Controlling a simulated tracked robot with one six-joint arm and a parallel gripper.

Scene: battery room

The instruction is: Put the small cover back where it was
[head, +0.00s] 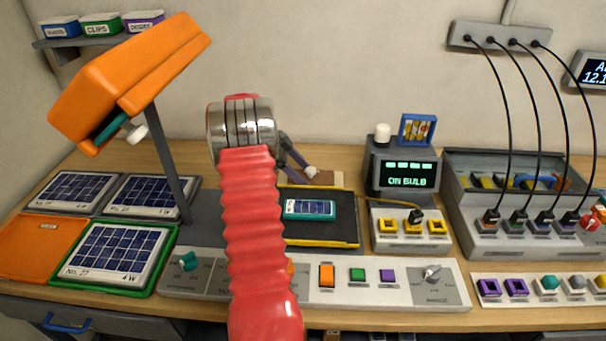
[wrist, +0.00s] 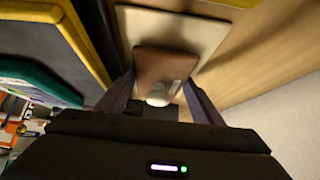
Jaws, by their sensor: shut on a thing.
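My gripper (head: 307,169) is behind the black tray, low over the back of the bench. The wrist view shows its two purple fingers (wrist: 160,103) shut on the white knob (wrist: 158,93) of a small brown cover (wrist: 165,65). The cover overlaps a cream block or plate (wrist: 205,32) in that view. I cannot tell whether it rests on the plate or hangs just above it. In the head view the brown cover (head: 325,178) is partly hidden by my gripper, and the cream plate (head: 339,179) shows beside it.
The black tray (head: 345,225) with yellow edges holds a teal-framed solar cell (head: 309,209). An orange lamp (head: 130,75) stands at the left. A tester reading "ON BULB" (head: 402,175) stands to the right. A white switch panel (head: 330,285) runs along the front.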

